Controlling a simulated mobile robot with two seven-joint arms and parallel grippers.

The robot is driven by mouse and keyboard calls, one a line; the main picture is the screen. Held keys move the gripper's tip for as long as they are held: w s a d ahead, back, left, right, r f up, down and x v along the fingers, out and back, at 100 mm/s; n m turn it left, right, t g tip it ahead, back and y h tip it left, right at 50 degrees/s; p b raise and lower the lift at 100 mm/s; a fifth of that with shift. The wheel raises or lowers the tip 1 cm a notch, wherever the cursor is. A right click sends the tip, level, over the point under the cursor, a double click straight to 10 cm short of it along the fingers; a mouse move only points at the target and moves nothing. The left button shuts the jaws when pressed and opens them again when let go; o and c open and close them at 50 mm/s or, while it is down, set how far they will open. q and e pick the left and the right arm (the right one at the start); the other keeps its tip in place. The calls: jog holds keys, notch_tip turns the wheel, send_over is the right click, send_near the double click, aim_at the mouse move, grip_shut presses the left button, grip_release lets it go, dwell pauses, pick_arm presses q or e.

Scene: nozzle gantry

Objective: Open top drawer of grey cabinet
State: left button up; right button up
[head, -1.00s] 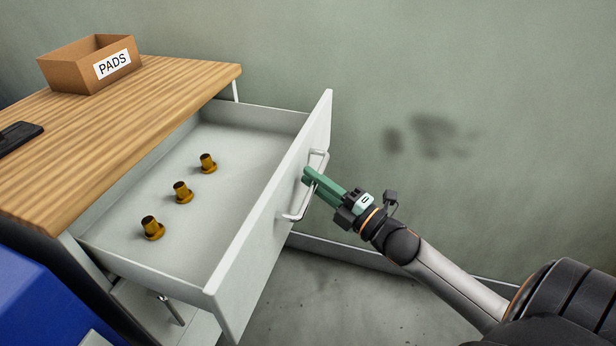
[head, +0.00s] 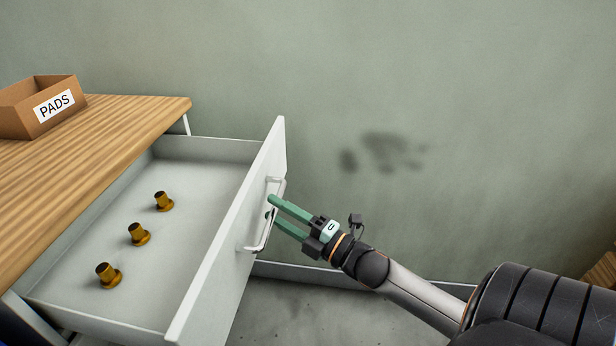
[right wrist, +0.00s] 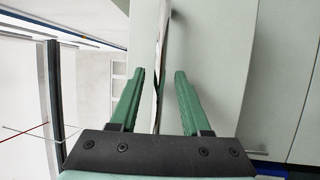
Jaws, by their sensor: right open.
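The top drawer (head: 215,255) of the pale grey cabinet stands pulled far out, its inside open to view. Several brass-coloured nozzles stand in a row on its floor; one nozzle (head: 138,234) is in the middle. The silver bar handle (head: 263,239) is on the drawer's front face. My right gripper (head: 270,207) is open at the handle, its green fingers spread. In the right wrist view the handle (right wrist: 161,60) runs between the two open fingers (right wrist: 160,73), with gaps visible beside it. My left gripper is not in view.
The wooden cabinet top (head: 95,150) carries a cardboard box (head: 45,110) marked PADS at the left. A green-grey wall (head: 450,120) stands behind. Bare floor (head: 300,310) lies below the drawer front. A wooden object (head: 603,270) shows at the right edge.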

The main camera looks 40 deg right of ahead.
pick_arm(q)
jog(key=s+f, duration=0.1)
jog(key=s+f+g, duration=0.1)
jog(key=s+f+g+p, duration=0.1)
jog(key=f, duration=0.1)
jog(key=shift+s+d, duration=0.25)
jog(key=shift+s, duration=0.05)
pick_arm(e)
jog(key=v, duration=1.1)
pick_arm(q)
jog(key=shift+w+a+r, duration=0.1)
